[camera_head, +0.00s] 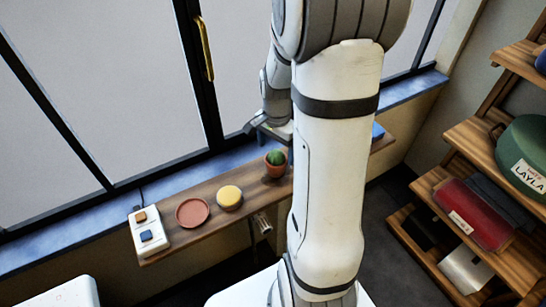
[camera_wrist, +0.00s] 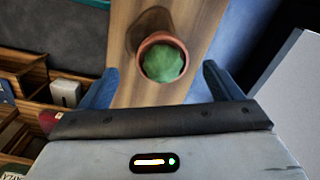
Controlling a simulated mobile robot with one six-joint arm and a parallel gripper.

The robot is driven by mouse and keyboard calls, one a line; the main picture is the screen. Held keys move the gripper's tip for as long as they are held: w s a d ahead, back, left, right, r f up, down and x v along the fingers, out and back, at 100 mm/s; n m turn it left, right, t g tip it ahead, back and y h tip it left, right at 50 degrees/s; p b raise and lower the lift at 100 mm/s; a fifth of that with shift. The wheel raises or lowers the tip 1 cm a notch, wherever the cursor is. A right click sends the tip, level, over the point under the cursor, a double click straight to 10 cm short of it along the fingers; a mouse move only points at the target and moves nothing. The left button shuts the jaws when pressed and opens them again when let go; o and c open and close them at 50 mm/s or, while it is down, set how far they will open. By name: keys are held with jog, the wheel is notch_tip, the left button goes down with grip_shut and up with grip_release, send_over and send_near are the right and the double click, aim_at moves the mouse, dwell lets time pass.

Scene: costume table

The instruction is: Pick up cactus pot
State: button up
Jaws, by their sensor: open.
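The cactus pot (camera_head: 275,169) is a small terracotta pot with a round green cactus, standing upright on the narrow wooden shelf below the window. In the wrist view the cactus pot (camera_wrist: 161,62) is seen from above, just ahead of the space between my two blue fingers. My gripper (camera_wrist: 166,84) is open and empty, with one finger to each side of the pot's line and apart from it. In the head view my gripper (camera_head: 265,128) is above and slightly left of the pot, partly hidden by my arm.
On the wooden shelf (camera_head: 174,245), left of the pot, are a yellow round item (camera_head: 229,197), a terracotta saucer (camera_head: 192,212) and a white switch box (camera_head: 148,231). The window with a brass handle (camera_head: 205,50) rises behind. A wooden rack (camera_head: 470,135) with bags stands right.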

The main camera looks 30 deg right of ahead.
aim_at(276, 160)
jog(key=shift+w+d+f+p, duration=0.1)
jog(key=shift+f+p, duration=0.1)
jog(key=shift+f, duration=1.35)
jog(key=shift+w+f+p, duration=0.1)
jog(key=shift+f+p, duration=0.05)
jog(key=shift+f, duration=1.35)
jog(key=shift+c, duration=0.6)
jog(key=c, duration=1.1)
